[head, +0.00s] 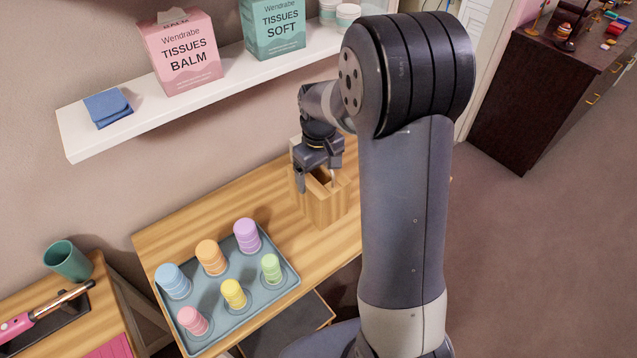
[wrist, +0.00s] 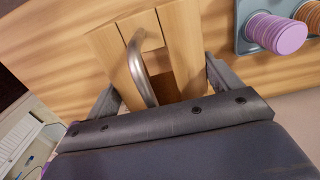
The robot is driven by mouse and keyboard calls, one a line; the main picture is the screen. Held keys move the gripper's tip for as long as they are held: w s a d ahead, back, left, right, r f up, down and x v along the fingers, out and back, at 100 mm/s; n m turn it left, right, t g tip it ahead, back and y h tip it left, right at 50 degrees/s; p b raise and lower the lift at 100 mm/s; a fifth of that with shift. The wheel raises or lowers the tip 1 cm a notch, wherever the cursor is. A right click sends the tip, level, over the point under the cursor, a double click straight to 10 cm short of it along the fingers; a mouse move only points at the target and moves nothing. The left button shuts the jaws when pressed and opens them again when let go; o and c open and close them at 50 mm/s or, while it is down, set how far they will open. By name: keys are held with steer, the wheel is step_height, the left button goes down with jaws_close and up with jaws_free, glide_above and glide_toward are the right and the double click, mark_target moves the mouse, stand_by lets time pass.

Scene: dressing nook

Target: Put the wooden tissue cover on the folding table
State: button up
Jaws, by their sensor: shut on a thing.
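The wooden tissue cover (head: 325,208) is a light wooden box with an open top, upright at the back right of a wood-topped table (head: 190,213). It also shows in the wrist view (wrist: 188,45), with a curved metal bar (wrist: 140,65) across its opening. My gripper (head: 318,182) is at the cover's top and shut on it, with a finger at either side in the wrist view (wrist: 165,85). I cannot tell whether the cover's base touches the tabletop. Which table is the folding one is unclear; my arm hides part of this one.
A blue-grey tray (head: 287,270) with several coloured ribbed cylinders fills the table's front. A second wooden top (head: 85,318) at left holds a green cup (head: 68,260) and a pink styling iron (head: 40,315). A white shelf (head: 200,100) with tissue boxes hangs above.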

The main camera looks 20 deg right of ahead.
steer(key=shift+f, duration=1.95)
steer(key=shift+f, duration=0.15)
steer(key=o, duration=1)
step_height(320, 180, up, 12)
steer(key=shift+r, duration=0.15)
